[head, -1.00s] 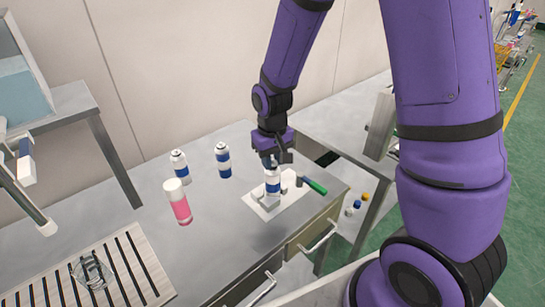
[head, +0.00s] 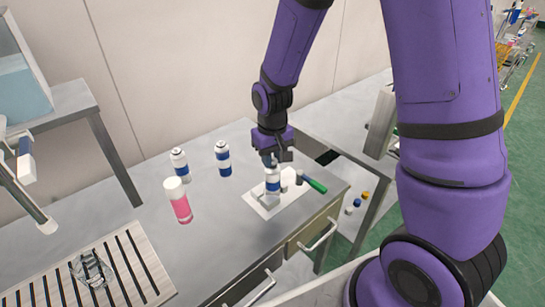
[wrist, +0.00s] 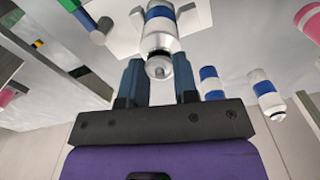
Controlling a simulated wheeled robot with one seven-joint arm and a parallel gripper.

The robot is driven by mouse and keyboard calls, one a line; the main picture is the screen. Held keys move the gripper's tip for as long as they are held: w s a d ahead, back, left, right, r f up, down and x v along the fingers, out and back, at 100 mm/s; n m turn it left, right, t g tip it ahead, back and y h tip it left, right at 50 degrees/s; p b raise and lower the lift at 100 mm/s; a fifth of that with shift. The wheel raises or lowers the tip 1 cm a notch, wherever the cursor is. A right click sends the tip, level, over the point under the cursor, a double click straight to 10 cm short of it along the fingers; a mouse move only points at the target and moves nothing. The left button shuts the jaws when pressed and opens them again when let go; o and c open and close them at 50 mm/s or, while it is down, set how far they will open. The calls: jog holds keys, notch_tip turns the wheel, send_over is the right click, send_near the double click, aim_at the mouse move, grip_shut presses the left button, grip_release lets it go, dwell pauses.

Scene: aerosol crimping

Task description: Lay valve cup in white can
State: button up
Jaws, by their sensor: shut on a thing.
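The white can (head: 273,183) with a blue band stands upright on a pale plate (head: 262,208) near the right end of the steel table. My gripper (head: 270,160) points down directly over the can's top. In the wrist view my gripper (wrist: 158,66) has its two blue fingers on either side of a small silvery round piece, the valve cup (wrist: 158,68). The jaws are shut on it. The cup lines up with the mouth of the white can (wrist: 160,30). I cannot tell whether cup and can rim touch. In the head view the fingers hide the cup.
Two more blue-banded cans (head: 179,165) (head: 223,159) stand at the back left. A pink bottle with a white cap (head: 178,201) stands left of the can. A green-handled tool (head: 314,185) lies close at the right. A slatted rack (head: 125,268) is at front left.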

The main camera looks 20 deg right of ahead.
aim_at(273, 158)
jog(key=o, duration=1.5)
jog(key=shift+r, duration=0.1)
jog(key=shift+r, duration=3.4)
jog(key=shift+r, duration=0.1)
jog(key=s+d+r+t, duration=0.1)
jog(key=s+d+r, duration=0.1)
jog(key=s+r, duration=0.5)
jog(key=s+d+r+t, duration=0.2)
jog(key=s+r, duration=0.5)
jog(key=s+d+r+m+t, duration=0.1)
jog(key=s+d+r+t, duration=0.1)
jog(key=s+r, duration=0.5)
jog(key=shift+d, duration=0.45)
